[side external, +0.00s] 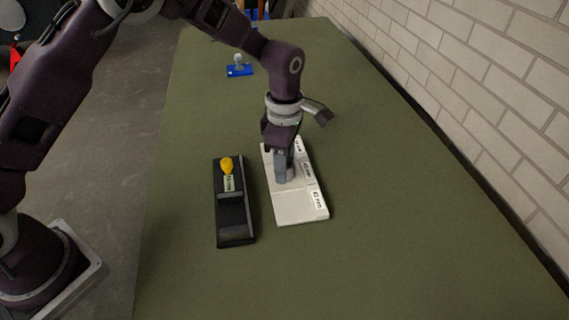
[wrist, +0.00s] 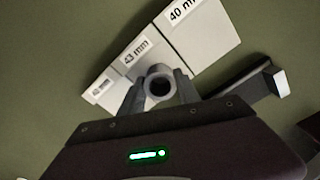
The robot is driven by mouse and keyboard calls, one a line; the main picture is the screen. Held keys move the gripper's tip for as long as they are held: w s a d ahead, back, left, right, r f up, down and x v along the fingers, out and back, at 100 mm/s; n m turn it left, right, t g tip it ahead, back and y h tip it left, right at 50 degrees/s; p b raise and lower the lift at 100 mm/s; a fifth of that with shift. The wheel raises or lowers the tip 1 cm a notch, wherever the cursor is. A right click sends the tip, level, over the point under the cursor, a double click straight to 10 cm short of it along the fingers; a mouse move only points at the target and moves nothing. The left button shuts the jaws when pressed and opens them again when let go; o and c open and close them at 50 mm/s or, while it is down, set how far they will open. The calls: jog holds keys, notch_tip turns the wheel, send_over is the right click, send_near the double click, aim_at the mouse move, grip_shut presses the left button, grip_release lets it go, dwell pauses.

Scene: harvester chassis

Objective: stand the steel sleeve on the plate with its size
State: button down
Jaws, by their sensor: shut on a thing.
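The steel sleeve (wrist: 160,82) is a grey ring with a dark bore, seen end-on between my fingertips in the wrist view. My gripper (wrist: 158,92) is shut on it, one finger on each side. In the side view my gripper (side external: 285,172) points down over the middle part of the white plate (side external: 293,211) and largely hides the sleeve. I cannot tell whether the sleeve touches the plate. The plate has three labelled sections. In the wrist view, labels read 40 mm (wrist: 184,9) and 43 mm (wrist: 136,52); the third (wrist: 100,86) is too small to read.
A blue-based fixture (side external: 239,71) stands far back. The green tabletop (side external: 400,250) is clear around these; a brick wall runs along the right.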

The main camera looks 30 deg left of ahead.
jog(key=c, duration=0.9)
grip_release()
jog(key=shift+f, duration=0.15)
jog(key=shift+o, duration=0.2)
notch_tip(320, 180, up, 12)
jog(key=shift+r, duration=0.2)
jog(key=s+a+r+m+t, duration=0.2)
jog(key=s+a+r+m, duration=0.55)
jog(key=s+r, duration=0.4)
jog(key=s+a+f+m+t, duration=0.1)
jog(key=s+a+m, duration=0.1)
jog(key=s+m, duration=0.5)
jog(key=s+a+f+m+t, duration=0.1)
jog(key=s+a+m+t, duration=0.1)
jog(key=s+m, duration=0.5)
jog(key=s, duration=0.4)
jog(key=shift+a+f+t, duration=0.15)
jog(key=shift+a+t, duration=0.15)
